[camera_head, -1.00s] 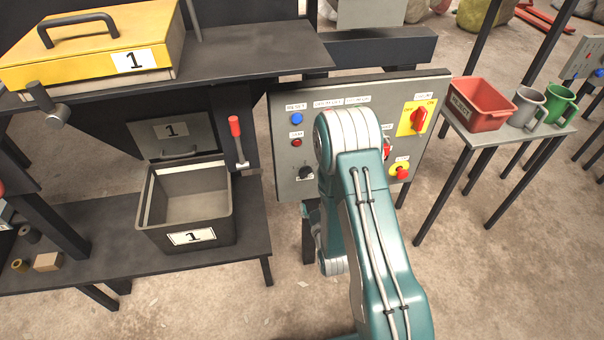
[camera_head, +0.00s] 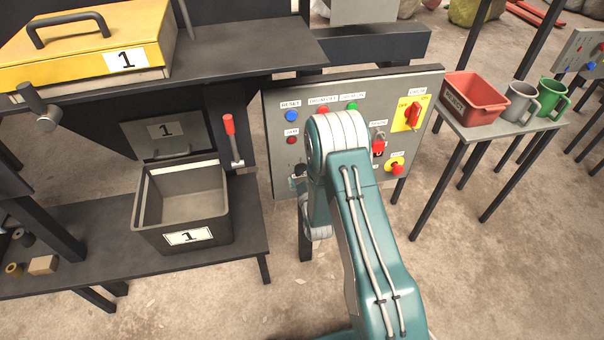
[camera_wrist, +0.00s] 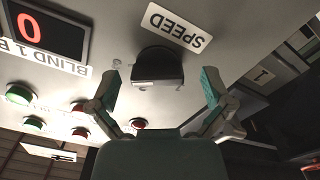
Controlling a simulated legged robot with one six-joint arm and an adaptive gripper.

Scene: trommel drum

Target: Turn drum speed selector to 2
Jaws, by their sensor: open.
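The drum speed selector (camera_wrist: 158,68) is a dark knob under a label reading SPEED (camera_wrist: 178,27), which shows upside down in the wrist view. My gripper (camera_wrist: 161,90) is open, with one teal-padded finger on each side of the knob and a gap to both. In the head view the selector is mostly hidden behind my arm, and the grey control panel (camera_head: 275,145) stands in front of me. The number the knob points to cannot be read.
The panel also carries a blue button (camera_head: 291,116), a red-and-yellow switch (camera_head: 412,114) and an emergency stop (camera_head: 394,165). A red-handled lever (camera_head: 231,135) and a grey bin (camera_head: 183,230) are left of it. A side table with a red bin (camera_head: 474,98) stands right.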

